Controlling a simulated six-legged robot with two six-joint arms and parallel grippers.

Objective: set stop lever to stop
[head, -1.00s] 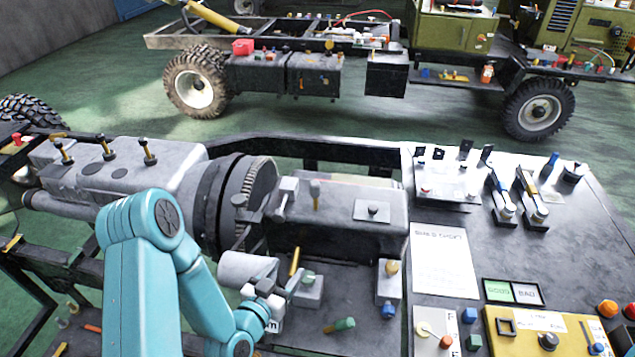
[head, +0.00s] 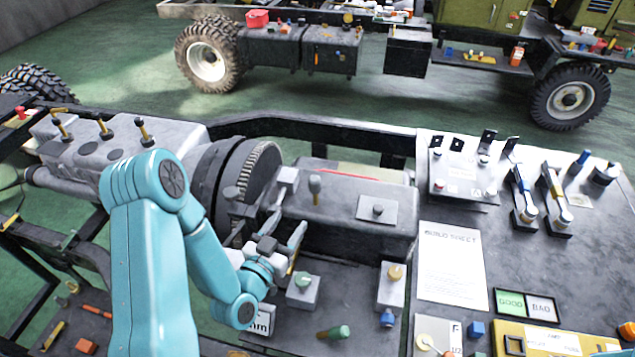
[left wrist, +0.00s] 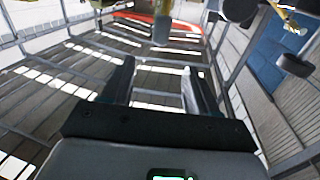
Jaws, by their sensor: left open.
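A short upright lever with a grey knob (head: 315,187) stands on top of the dark grey housing (head: 345,208); no label on it is readable, so I cannot confirm it is the stop lever. My left gripper (head: 290,222) is open and empty, below and left of this lever in the head view, apart from it. In the left wrist view my two fingers (left wrist: 158,82) are spread, and a grey knob-like shape (left wrist: 161,30) shows ahead between them, with a red strip behind it.
A green knob block (head: 303,290) and a yellow-topped block (head: 394,285) stand near my gripper. A pale block (head: 287,178) sits left of the lever. A bench with a build sheet (head: 453,265) and levers lies right; the ribbed flywheel (head: 258,180) is left.

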